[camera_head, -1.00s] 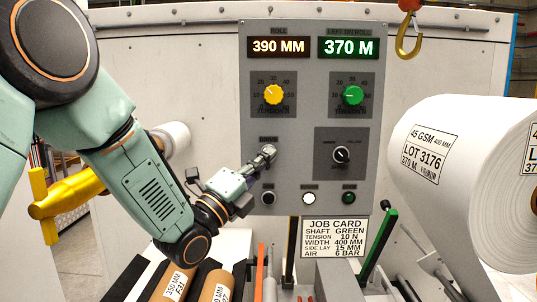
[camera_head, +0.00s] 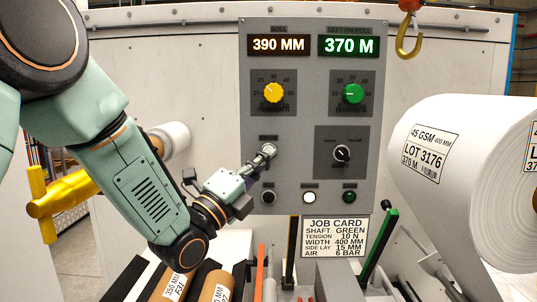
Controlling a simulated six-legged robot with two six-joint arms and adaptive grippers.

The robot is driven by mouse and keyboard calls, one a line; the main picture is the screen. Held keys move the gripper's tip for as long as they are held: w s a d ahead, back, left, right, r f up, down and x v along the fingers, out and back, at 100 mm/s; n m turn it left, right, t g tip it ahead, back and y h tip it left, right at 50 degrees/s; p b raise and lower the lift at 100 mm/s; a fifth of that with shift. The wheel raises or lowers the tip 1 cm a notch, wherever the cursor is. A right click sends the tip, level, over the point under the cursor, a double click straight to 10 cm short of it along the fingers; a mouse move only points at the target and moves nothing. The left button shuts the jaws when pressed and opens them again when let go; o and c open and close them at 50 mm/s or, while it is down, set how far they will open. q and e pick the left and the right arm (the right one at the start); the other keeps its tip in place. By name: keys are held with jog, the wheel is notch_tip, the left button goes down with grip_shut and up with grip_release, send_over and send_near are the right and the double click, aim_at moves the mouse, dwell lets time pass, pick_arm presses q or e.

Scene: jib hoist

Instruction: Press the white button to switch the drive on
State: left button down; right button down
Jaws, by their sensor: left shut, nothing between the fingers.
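The white button (camera_head: 309,197) sits in the bottom row of the grey control panel (camera_head: 370,110), between a black button (camera_head: 268,197) and a green button (camera_head: 349,197). My left gripper (camera_head: 268,150) is shut and empty. Its tips lie over the panel's left part, up and to the left of the white button and above the black one. I cannot tell whether the tips touch the panel. The white button is unobstructed. My right gripper is not in view.
A yellow knob (camera_head: 273,92), a green knob (camera_head: 353,93) and a black selector (camera_head: 342,153) are on the panel. A job card (camera_head: 335,237) hangs below.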

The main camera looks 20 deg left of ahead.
pick_arm(q)
jog(key=shift+s, duration=0.1)
jog(key=shift+s+d+b, duration=0.25)
jog(key=shift+s, duration=0.55)
jog(key=shift+s+d+b, duration=0.2)
jog(key=shift+s+d, duration=0.05)
jog(key=shift+s, duration=0.5)
jog(key=shift+s+d+b, duration=0.25)
jog(key=shift+s, duration=0.55)
